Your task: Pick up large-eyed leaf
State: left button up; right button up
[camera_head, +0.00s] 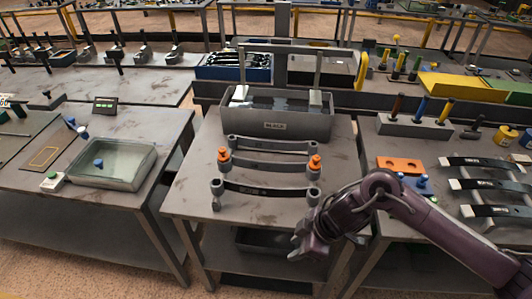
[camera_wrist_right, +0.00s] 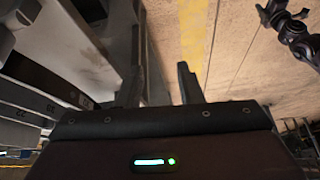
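Three leaf springs lie across the middle table. The front dark leaf (camera_head: 265,191) has large grey eyes at both ends and looks like the large-eyed one. Behind it is a leaf with orange end pieces (camera_head: 268,165), and farther back a grey leaf (camera_head: 270,145). My right gripper (camera_head: 296,247) is in front of the table's front edge, below and right of the front leaf, apart from it. Its fingers (camera_wrist_right: 160,85) look spread and empty in the right wrist view. My left gripper is not in view.
A grey bin (camera_head: 275,124) stands at the back of the middle table (camera_head: 190,205). A side table at right holds an orange block (camera_head: 399,165) and several dark leaves (camera_head: 488,185). A glass-topped tray (camera_head: 112,167) is on the left table. A lower shelf holds a dark bin (camera_head: 262,242).

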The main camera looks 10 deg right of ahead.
aim_at(257, 165)
jog(key=i, duration=1.15)
